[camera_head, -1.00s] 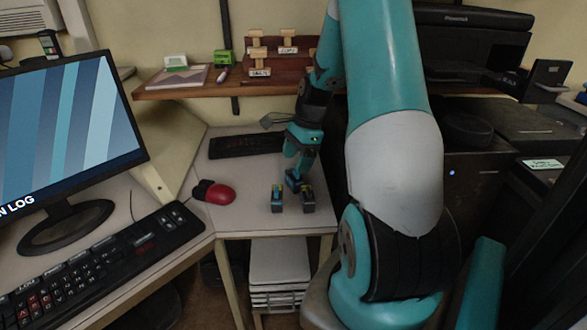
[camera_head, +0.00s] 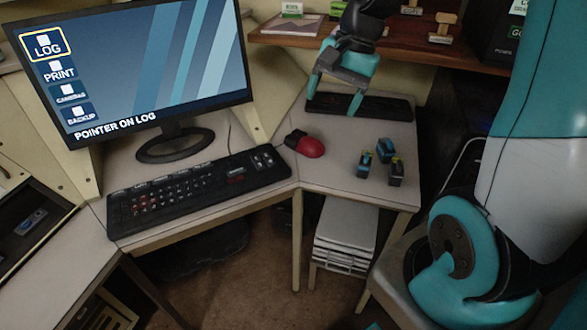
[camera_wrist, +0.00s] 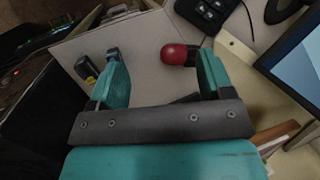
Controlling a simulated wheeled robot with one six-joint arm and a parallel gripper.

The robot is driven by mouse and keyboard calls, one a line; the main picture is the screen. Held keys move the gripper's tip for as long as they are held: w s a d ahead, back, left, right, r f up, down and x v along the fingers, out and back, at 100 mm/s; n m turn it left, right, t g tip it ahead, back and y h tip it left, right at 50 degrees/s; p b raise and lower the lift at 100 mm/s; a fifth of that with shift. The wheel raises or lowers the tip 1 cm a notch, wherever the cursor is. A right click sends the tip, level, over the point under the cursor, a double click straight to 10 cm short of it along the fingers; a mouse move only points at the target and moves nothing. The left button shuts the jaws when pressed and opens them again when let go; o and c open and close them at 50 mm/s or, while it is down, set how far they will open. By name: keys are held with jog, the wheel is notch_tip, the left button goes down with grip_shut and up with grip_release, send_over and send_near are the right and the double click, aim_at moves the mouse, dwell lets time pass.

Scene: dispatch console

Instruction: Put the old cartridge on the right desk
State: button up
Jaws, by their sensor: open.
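Three small dark cartridges with blue parts stand close together on the right desk (camera_head: 335,172): a rear one (camera_head: 386,150), a front left one (camera_head: 365,165) and a front right one (camera_head: 396,173). I cannot tell which is the old one. My gripper (camera_head: 335,98) is open and empty, raised over the back of this desk, apart from the cartridges and to their upper left. In the wrist view, my open gripper (camera_wrist: 160,72) has bare desk between its fingers. A cartridge (camera_wrist: 86,70) shows left of the left finger, which may hide the others.
A monitor (camera_head: 140,70) and large keyboard (camera_head: 195,190) fill the left desk. A wooden shelf (camera_head: 430,55) overhangs the back. An open bay (camera_head: 40,215) is far left.

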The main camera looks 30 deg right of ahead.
jog(key=s+a+r+n+g+y, duration=0.1)
jog(key=s+a+r+n, duration=0.1)
jog(key=s+a+n, duration=1.3)
jog(key=a+n, duration=0.2)
jog(key=a, duration=0.2)
jog(key=shift+s+r, duration=0.2)
jog(key=shift+s, duration=0.2)
jog(key=shift+a, duration=0.1)
